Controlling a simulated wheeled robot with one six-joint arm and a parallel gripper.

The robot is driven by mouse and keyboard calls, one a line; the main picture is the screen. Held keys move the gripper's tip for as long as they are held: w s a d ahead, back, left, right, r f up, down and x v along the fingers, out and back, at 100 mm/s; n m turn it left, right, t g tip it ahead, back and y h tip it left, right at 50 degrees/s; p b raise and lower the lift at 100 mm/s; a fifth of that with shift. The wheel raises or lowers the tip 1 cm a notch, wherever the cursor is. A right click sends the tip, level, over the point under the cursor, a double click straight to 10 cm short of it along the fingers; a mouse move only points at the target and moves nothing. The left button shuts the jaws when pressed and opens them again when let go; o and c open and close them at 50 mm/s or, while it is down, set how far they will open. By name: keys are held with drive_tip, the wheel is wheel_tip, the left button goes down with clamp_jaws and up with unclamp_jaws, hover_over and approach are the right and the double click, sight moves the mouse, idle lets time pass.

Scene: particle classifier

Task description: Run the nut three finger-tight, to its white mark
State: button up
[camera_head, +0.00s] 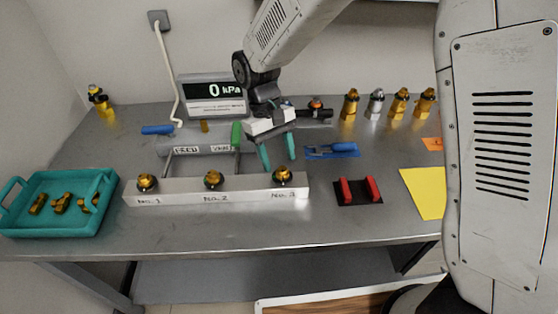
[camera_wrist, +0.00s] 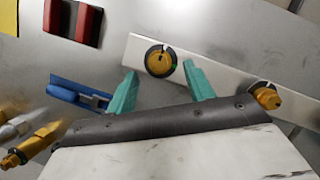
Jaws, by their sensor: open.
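Nut three (camera_head: 283,176) is a round brass piece in a dark ring at the right end of the pale bar (camera_head: 232,194), above the label No. 3. The fingers (camera_wrist: 159,72) appear apart from the nut and hold nothing.
Nut two (camera_head: 213,179) and nut one (camera_head: 147,182) sit along the bar. A red-and-black holder (camera_head: 345,191) and a blue tool (camera_head: 330,151) lie to the right. A teal tray (camera_head: 100,212) with brass parts is at left. The display (camera_head: 214,92) reads 0 kPa.

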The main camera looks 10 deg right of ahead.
drive_tip(key=v, duration=0.5)
drive_tip(key=shift+w+r, duration=0.1)
drive_tip(key=shift+r, duration=0.2)
drive_tip(key=s+d+r+m+t, duration=0.1)
drive_tip(key=s+d+r+m, duration=0.1)
drive_tip(key=s+d+r, duration=0.2)
drive_tip(key=s+d+r+m+t+y, duration=0.1)
drive_tip(key=s+d+r, duration=0.3)
drive_tip(key=s+d, duration=0.7)
drive_tip(key=s+d+r+m+t+y, duration=0.1)
drive_tip(key=s+d+r+m+t, duration=0.1)
drive_tip(key=s+d, duration=0.5)
wheel_tip(320, 180, up, 2)
drive_tip(key=shift+s+d+r+m+t, duration=0.25)
drive_tip(key=shift+s+d+m+t, duration=0.05)
drive_tip(key=shift+s+t, duration=0.4)
